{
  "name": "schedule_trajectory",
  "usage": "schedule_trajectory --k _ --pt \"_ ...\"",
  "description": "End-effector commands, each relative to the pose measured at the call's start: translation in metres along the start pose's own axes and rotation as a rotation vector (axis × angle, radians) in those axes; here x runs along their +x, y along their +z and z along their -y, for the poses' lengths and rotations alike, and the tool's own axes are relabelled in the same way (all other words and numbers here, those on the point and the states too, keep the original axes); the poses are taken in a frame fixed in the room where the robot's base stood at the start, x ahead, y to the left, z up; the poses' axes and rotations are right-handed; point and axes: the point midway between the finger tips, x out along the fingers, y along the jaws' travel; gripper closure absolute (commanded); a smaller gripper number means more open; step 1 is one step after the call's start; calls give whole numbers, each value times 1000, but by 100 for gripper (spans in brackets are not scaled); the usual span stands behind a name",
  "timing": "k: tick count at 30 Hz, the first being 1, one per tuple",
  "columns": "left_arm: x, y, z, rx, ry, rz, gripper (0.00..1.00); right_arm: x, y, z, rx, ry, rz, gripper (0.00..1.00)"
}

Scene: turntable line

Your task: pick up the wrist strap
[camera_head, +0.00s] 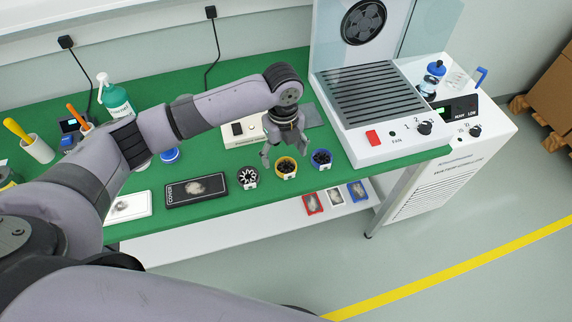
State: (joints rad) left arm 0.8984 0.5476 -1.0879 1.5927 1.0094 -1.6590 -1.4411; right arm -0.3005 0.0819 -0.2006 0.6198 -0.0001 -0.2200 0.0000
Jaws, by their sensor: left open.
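I cannot clearly make out a wrist strap; my left arm covers part of the green mat (222,207) where small things lie. My left gripper (284,151) points down with its fingers apart and nothing visible between them. It is above the mat, just behind a yellow-rimmed cup (286,172) with dark contents. A blue-rimmed cup (321,160) stands to its right, and a white-and-black round holder (247,179) to its left. My right gripper is not in view.
A white machine with a dark grille (370,96) and red switch stands right of the gripper. A white box (241,132) stands behind the gripper. A black case (196,189) lies at the front edge. A green bottle (117,101) stands behind my arm. Small cards (334,197) lie on the lower shelf.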

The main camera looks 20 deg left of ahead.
Motion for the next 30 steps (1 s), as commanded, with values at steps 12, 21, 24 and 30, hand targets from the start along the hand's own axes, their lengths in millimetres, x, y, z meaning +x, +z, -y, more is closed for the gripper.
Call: schedule_trajectory --k 12,21,24,30 --pt "49 1 6 0 2 0 28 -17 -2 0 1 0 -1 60" --pt "52 2 7 0 0 0 30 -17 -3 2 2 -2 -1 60" --pt "52 2 7 0 0 0 37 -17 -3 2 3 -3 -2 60" --pt "52 2 7 0 0 0 50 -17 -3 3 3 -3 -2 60"
